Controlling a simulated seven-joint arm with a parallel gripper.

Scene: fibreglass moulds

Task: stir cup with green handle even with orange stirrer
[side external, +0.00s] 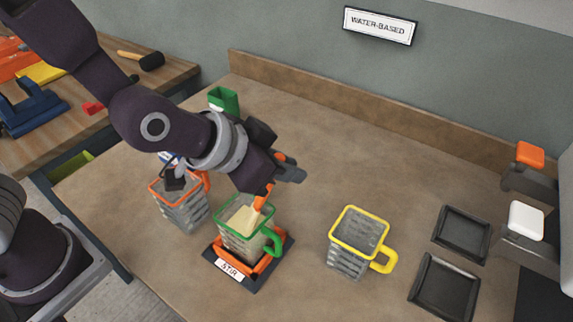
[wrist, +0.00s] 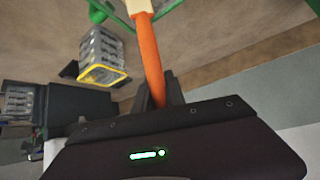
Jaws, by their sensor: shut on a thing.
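The cup with the green handle (side external: 231,243) stands in an orange holder on a dark base with a "STIR" label (side external: 229,270). Pale material shows inside the cup. My gripper (side external: 275,176) is above the cup and shut on the orange stirrer (side external: 262,197), which slants down to the cup's mouth. In the wrist view the orange stirrer (wrist: 149,60) runs up from between my fingers (wrist: 157,92) to a pale end at the top. Part of the green cup rim (wrist: 103,10) shows there beside it. The stirrer's lower end is hard to tell from the pale contents.
A cup with an orange rim (side external: 183,212) stands to the left, partly under my arm. A cup with a yellow handle (side external: 350,258) stands to the right. Two dark trays (side external: 445,290) and dispensers with orange and white tops (side external: 526,220) are at far right. A green container (side external: 223,99) is behind.

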